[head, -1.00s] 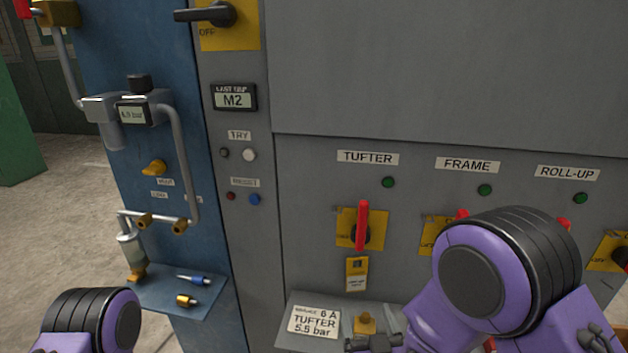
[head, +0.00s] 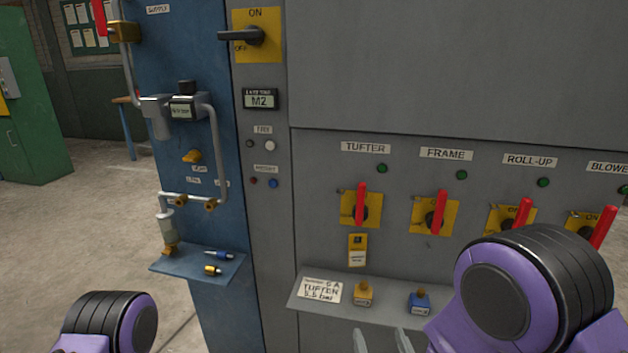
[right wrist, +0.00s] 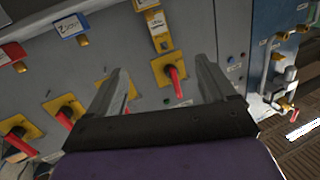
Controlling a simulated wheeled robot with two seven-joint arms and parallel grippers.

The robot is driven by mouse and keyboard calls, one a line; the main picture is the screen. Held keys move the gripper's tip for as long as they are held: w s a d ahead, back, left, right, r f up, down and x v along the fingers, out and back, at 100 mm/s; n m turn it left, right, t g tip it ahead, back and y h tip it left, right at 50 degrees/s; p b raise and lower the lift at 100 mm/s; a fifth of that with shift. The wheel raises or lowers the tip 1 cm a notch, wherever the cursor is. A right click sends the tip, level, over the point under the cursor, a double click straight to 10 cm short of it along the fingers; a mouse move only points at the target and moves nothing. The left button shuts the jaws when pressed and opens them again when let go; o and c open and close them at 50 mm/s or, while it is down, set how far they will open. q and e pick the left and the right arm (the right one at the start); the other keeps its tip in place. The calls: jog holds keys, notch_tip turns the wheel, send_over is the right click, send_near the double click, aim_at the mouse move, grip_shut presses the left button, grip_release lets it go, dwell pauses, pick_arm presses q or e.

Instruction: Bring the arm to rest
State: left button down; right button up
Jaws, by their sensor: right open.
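My right arm (head: 510,295) stands in front of the lower right of the grey switch cabinet (head: 400,80). In the head view only the fingertips of my right gripper (head: 382,342) show, at the bottom edge. In the right wrist view its two fingers (right wrist: 161,68) are spread apart with nothing between them, pointing toward the cabinet front. A link of my left arm (head: 110,322) shows at the lower left; its gripper is out of view.
Red-handled switches (head: 361,205) line the cabinet above a grey shelf (head: 385,316) with a yellow padlock (head: 363,293), a blue padlock (head: 419,301) and a card (head: 320,290). A blue panel (head: 195,60) carries pipes and a small shelf (head: 190,266). Open floor (head: 80,235) lies left.

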jog(key=s+d+f+m+g+h, duration=0.1)
jog(key=s+d+f+m+g, duration=0.1)
jog(key=s+d+f+g, duration=0.35)
jog(key=s+d+f+m+g+h, duration=0.1)
jog(key=s+d+f+m+g, duration=0.15)
jog(key=f, duration=0.55)
jog(key=s+d+f+g+h, duration=0.1)
jog(key=s+d+f+g, duration=0.1)
jog(key=s, duration=0.4)
jog(key=s+d+f+m+g, duration=0.1)
jog(key=s+d+f+g, duration=0.1)
jog(key=s, duration=0.4)
jog(key=s+d+f+g+h+p, duration=0.1)
jog(key=s+d+f, duration=0.3)
jog(key=s+f, duration=0.1)
jog(key=shift+s+d+f+m+g+h, duration=0.3)
jog(key=shift+s+m+g, duration=0.1)
jog(key=shift+s, duration=0.5)
